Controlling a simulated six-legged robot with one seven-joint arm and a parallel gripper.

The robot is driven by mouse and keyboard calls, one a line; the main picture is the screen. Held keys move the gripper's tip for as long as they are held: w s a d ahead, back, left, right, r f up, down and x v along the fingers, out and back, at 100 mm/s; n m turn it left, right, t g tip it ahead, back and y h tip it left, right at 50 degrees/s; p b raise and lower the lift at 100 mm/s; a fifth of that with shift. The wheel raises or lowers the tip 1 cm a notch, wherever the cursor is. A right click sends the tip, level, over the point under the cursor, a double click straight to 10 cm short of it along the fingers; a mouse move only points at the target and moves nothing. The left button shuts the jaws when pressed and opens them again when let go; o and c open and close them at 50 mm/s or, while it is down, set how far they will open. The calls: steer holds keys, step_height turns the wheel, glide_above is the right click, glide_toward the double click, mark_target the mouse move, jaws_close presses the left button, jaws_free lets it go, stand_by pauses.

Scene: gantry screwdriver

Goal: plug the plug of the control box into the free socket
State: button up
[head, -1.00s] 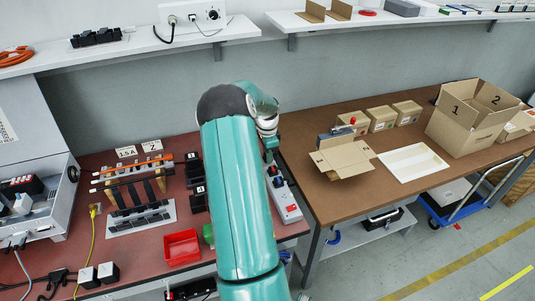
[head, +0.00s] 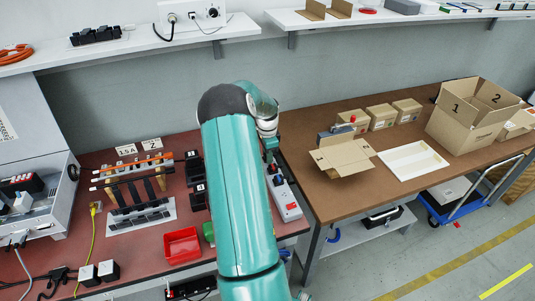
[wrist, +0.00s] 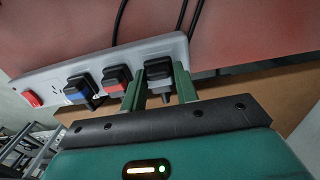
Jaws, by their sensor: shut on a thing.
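A white power strip (wrist: 40,78) lies along the table's right edge; it also shows in the head view (head: 290,208). In the wrist view it has a red switch at its left end, then bare socket holes (wrist: 57,90), a blue-marked plug (wrist: 79,90) and a red-marked plug (wrist: 116,78). My gripper (wrist: 158,92) is shut on a dark grey plug (wrist: 159,70) at the strip's right end. This plug is at the strip's face; whether its pins are fully in is hidden. I cannot tell which thing is the control box.
Black cables (wrist: 184,20) run behind the strip. In the head view a red bin (head: 182,245) and a tool rack (head: 140,205) stand left of my arm. A brown table (head: 320,195) with cartons stands to the right, across a narrow gap.

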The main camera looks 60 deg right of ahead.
steer(key=shift+f, duration=0.4)
stand_by(0.3)
steer(key=o, duration=1.2)
steer(key=shift+r, duration=0.15)
steer(key=shift+r, duration=2.6)
